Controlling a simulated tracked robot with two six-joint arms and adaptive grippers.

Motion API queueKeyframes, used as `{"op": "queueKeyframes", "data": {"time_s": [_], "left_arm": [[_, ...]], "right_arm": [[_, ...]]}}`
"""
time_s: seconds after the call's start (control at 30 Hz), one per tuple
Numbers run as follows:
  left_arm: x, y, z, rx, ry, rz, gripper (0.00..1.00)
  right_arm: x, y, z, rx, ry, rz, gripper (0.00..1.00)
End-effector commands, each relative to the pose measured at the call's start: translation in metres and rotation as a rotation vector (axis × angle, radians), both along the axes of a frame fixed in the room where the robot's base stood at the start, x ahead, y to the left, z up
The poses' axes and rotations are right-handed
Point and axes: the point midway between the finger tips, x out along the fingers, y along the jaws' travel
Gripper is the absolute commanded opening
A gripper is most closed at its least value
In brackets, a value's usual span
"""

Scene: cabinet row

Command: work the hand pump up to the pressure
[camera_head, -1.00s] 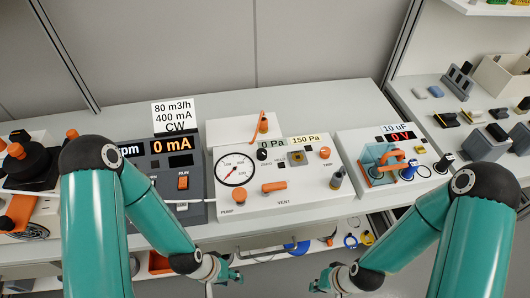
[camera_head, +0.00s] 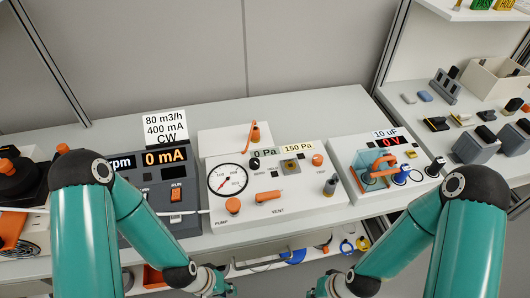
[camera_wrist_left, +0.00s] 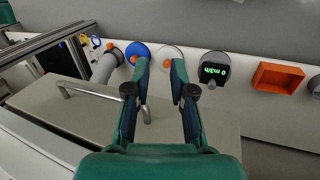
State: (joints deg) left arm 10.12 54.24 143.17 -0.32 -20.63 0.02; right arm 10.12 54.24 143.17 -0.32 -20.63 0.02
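The white pump unit (camera_head: 255,222) stands on the bench, with a round dial gauge (camera_head: 228,181) at its left. Below the gauge is the orange knob (camera_head: 233,205) marked PUMP. The orange VENT lever (camera_head: 268,195) lies to its right. The display (camera_head: 264,153) reads 0 Pa, next to a 150 Pa label (camera_head: 298,149). My left gripper (camera_head: 222,287) is low in front of the bench, away from the knob; the left wrist view shows its fingers (camera_wrist_left: 160,68) apart and empty. My right gripper (camera_head: 318,290) is at the bottom edge; its fingers are not clear.
A dark grey unit (camera_head: 180,222) showing 0 mA stands left of the pump unit. A white 10 uF unit (camera_head: 400,184) stands to the right. A lower shelf with a metal handle (camera_wrist_left: 100,92) and an orange tray (camera_wrist_left: 278,77) shows in the wrist view.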

Motion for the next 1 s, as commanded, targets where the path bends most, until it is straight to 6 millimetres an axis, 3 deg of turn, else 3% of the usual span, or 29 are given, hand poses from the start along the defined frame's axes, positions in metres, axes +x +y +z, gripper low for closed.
{"op": "queueKeyframes", "data": {"time_s": [0.03,0.1,1.0], "left_arm": [[0.0000,0.0000,0.0000,0.000,0.000,0.000,0.10],[0.0000,0.0000,0.0000,0.000,0.000,0.000,0.00],[0.0000,0.0000,0.0000,0.000,0.000,0.000,0.00]], "right_arm": [[0.0000,0.0000,0.0000,0.000,0.000,0.000,0.00],[0.0000,0.0000,0.0000,0.000,0.000,0.000,0.00],[0.0000,0.0000,0.0000,0.000,0.000,0.000,0.00]]}}
